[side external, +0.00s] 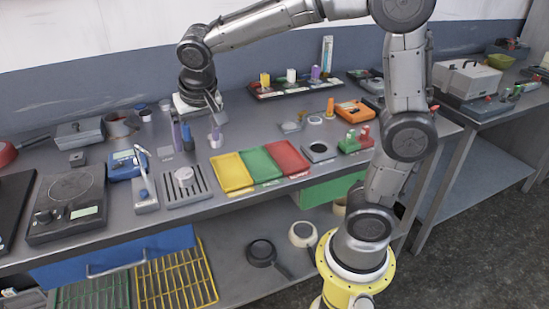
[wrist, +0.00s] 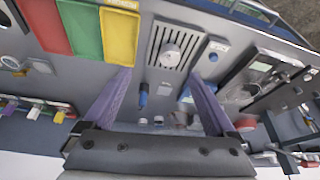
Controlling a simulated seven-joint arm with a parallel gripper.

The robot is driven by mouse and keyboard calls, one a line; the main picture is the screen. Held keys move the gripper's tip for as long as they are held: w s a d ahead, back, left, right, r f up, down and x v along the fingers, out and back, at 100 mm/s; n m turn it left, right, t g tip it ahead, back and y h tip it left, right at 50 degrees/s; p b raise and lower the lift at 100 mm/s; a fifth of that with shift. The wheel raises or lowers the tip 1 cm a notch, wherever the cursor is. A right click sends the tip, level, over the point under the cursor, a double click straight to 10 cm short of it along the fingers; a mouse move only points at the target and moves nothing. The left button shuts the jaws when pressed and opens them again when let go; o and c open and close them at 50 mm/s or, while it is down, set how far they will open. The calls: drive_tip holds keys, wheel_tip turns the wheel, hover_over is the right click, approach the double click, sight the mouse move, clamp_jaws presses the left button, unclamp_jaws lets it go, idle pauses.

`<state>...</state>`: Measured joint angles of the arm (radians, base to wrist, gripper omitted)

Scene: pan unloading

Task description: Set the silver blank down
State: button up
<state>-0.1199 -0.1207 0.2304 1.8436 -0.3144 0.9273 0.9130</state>
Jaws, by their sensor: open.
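A small, round, pale silver piece (side external: 184,174), which looks like the silver blank, sits on a slotted grey plate (side external: 203,190) at the front of the bench. It also shows in the wrist view (wrist: 170,53), on the same slotted plate (wrist: 156,42). My gripper (side external: 197,137) is behind the plate in the side view, pointing down, with purple fingers. In the wrist view my gripper (wrist: 160,77) has its fingers wide apart, and nothing is held between them. The silver piece is beyond the fingertips, apart from them.
Yellow (side external: 232,172), green (side external: 261,164) and red (side external: 287,157) trays lie right of the slotted plate. A blue device (side external: 125,164) and a black scale (side external: 68,203) stand to its left. A rack (side external: 290,88) with coloured pieces is at the back. Bare bench lies behind the trays.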

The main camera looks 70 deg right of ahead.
drive_tip(key=s+a+n+t+y, duration=0.1)
drive_tip(key=s+n, duration=0.6)
drive_tip(key=s, duration=1.3)
drive_tip(key=shift+s+f+t+y, duration=0.35)
drive_tip(key=shift+t+y, duration=0.15)
drive_tip(key=shift+y, duration=0.3)
